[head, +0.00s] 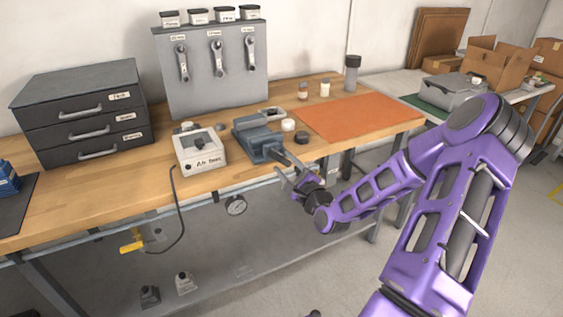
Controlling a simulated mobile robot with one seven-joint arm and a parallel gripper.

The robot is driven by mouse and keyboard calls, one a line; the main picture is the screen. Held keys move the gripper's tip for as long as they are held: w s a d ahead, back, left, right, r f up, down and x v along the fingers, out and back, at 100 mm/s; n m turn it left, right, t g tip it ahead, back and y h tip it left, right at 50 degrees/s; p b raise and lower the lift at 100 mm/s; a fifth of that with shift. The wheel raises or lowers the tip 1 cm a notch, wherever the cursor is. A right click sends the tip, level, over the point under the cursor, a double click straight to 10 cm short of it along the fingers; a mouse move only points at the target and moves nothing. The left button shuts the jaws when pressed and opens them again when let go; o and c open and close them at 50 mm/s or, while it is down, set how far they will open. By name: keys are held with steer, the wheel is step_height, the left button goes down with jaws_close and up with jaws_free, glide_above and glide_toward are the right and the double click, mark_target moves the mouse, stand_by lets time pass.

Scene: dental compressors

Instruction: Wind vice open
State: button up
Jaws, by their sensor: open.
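The blue-grey vice (257,142) stands near the front edge of the wooden workbench, in the middle of the head view. Its screw end points toward the front right, toward my arm. My gripper (287,176) is at this front end, just off the bench edge, with its fingers apart. The vice handle is hard to make out among the fingers, and I cannot tell whether they touch it. The gap between the vice jaws is too small to judge.
A white labelled box (201,152) stands close left of the vice. Small round items (288,125) lie at its right, before an orange mat (358,117). A drawer cabinet (82,112) and a grey tool panel (212,75) stand behind.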

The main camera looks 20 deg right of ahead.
steer(key=shift+w, duration=1.4)
jaws_close()
